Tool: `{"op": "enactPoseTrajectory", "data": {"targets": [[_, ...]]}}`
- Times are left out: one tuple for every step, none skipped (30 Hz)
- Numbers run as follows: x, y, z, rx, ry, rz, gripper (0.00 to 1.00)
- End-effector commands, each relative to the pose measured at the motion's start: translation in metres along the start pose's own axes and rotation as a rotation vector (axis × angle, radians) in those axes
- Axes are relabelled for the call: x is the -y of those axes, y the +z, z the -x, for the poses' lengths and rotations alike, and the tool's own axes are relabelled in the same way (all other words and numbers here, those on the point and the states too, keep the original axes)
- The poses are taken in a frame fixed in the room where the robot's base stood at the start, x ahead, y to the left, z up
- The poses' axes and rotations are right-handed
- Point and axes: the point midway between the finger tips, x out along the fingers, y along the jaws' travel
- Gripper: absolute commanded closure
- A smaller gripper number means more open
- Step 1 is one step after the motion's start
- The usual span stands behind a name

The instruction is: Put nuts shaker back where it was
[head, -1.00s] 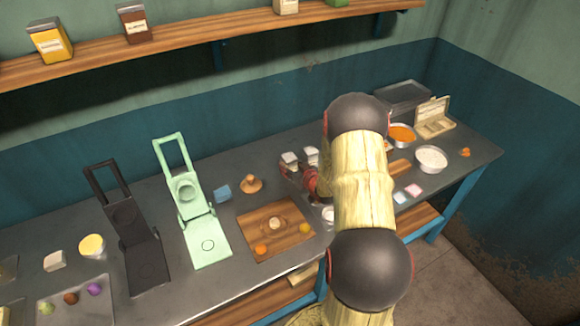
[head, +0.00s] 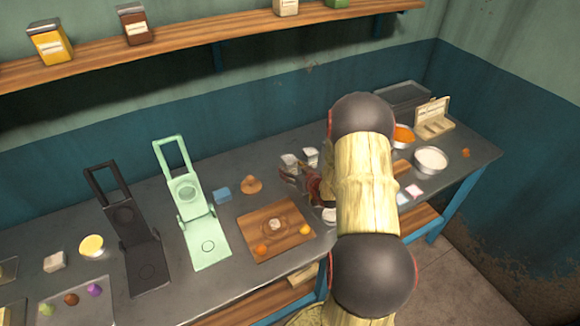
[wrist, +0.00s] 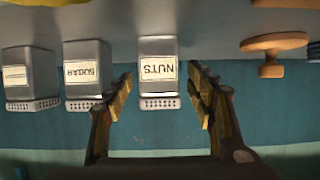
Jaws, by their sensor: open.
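The nuts shaker (wrist: 158,72) stands upright on the counter in the wrist view, which shows the scene upside down. Its NUTS label faces the camera and its perforated cap shows. My gripper (wrist: 160,80) is open, with a finger to each side of the shaker and visible gaps between. The sugar shaker (wrist: 87,72) and another shaker (wrist: 30,78) with an unreadable label stand beside it in a row. In the head view, the nuts shaker (head: 290,160) is at the left, the sugar shaker (head: 311,156) to its right. My gripper (head: 291,172) is just in front, partly hidden by my arm.
A wooden board (head: 260,218) lies in front. Green (head: 208,250) and black presses (head: 148,272) stand further left. Bowls, including a white-filled one (head: 431,160), stand to the right.

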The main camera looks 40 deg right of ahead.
Motion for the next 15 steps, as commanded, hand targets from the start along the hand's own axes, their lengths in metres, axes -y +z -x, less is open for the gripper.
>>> {"op": "enactPoseTrajectory", "data": {"targets": [[-0.001,-0.002,0.012,0.000,0.003,-0.002,0.44],[-0.002,-0.002,0.019,0.000,0.004,-0.002,0.44],[-0.002,-0.002,0.027,-0.001,0.004,-0.002,0.44],[-0.002,-0.003,0.034,-0.001,0.004,-0.002,0.44],[-0.002,-0.002,0.040,-0.001,0.004,-0.002,0.44],[-0.002,-0.003,0.049,-0.001,0.004,-0.002,0.44],[-0.002,-0.002,0.055,0.000,0.004,-0.002,0.44],[-0.002,-0.002,0.061,0.000,0.004,-0.002,0.44],[-0.002,-0.002,0.068,-0.001,0.004,-0.002,0.44],[-0.001,-0.002,0.073,-0.001,0.003,-0.003,0.44],[-0.001,-0.001,0.077,-0.001,0.003,-0.003,0.44],[-0.002,-0.002,0.083,-0.001,0.004,-0.002,0.44],[-0.001,-0.001,0.086,0.000,0.003,-0.002,0.44],[-0.001,-0.001,0.089,0.000,0.003,-0.002,0.44],[-0.001,-0.001,0.093,0.000,0.002,-0.002,0.44]]}}
